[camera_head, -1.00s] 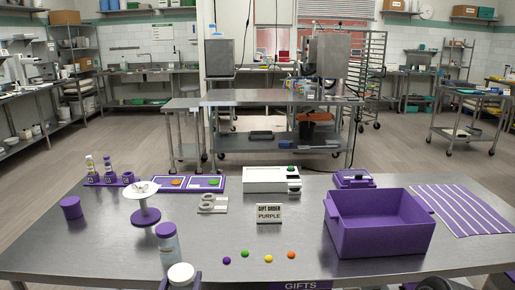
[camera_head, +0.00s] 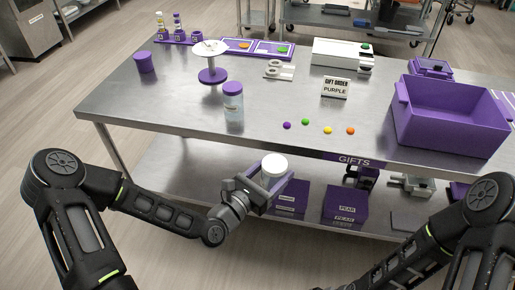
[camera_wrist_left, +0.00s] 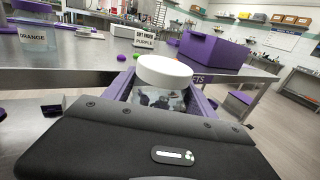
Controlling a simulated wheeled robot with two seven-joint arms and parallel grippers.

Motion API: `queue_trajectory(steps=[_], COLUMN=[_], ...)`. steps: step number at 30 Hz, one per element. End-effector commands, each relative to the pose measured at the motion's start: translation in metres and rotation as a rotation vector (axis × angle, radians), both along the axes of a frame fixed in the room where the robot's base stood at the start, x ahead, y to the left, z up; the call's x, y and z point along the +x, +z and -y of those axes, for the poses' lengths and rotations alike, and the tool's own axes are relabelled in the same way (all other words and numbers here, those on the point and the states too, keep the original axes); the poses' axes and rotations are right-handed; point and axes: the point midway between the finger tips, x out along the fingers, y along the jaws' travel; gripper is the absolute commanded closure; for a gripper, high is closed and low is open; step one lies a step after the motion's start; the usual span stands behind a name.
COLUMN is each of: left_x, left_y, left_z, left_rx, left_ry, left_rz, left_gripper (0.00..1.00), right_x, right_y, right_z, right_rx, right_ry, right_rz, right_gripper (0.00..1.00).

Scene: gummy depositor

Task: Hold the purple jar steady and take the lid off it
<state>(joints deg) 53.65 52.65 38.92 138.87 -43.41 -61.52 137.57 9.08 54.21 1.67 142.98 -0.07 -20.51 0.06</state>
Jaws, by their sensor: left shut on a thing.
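My left gripper (camera_head: 268,186) is shut on a clear jar with a white lid (camera_head: 274,165), held in front of the table's front edge. In the left wrist view the jar (camera_wrist_left: 158,99) stands upright between the purple-faced fingers, with its white lid (camera_wrist_left: 163,71) on top. Its contents look dark and mottled, and no purple shows on it. Another clear jar (camera_head: 234,106) with a purple lid stands on the table; its label reads ORANGE in the left wrist view. My right arm shows at the lower right, but its gripper is out of view.
The steel table (camera_head: 180,105) holds a purple bin (camera_head: 450,125), a purple-based stand (camera_head: 213,75), a purple cup (camera_head: 145,62), a sign (camera_head: 335,88) and several coloured gummies. Purple boxes (camera_head: 345,205) sit on the lower shelf. The tabletop's left front is clear.

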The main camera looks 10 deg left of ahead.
Motion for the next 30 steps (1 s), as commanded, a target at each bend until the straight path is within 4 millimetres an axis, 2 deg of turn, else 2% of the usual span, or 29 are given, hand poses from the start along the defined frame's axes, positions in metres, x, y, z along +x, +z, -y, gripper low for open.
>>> queue_trajectory(steps=[3, 9, 20, 26, 30], left_x=[-0.016, -0.032, -0.036, -0.036, -0.036], left_y=[-0.011, -0.021, -0.023, -0.023, -0.023], left_z=[0.024, 0.048, 0.052, 0.052, 0.052], left_rx=[-0.002, -0.001, 0.001, 0.001, 0.000], left_ry=[-0.106, -0.216, -0.239, -0.238, -0.237], left_rz=[-0.002, 0.000, 0.001, 0.001, 0.002], left_gripper=[1.00, 1.00, 1.00, 1.00, 1.00], right_x=[0.000, 0.000, 0.000, 0.007, 0.030], right_y=[0.000, 0.000, 0.000, 0.000, 0.003], right_z=[0.000, 0.000, 0.000, -0.001, -0.002], right_rx=[0.000, 0.000, 0.000, 0.000, -0.002], right_ry=[0.000, 0.000, 0.000, -0.025, -0.104], right_rz=[0.000, 0.000, 0.000, -0.014, -0.061], right_gripper=[0.64, 0.64, 0.63, 0.46, 0.35])
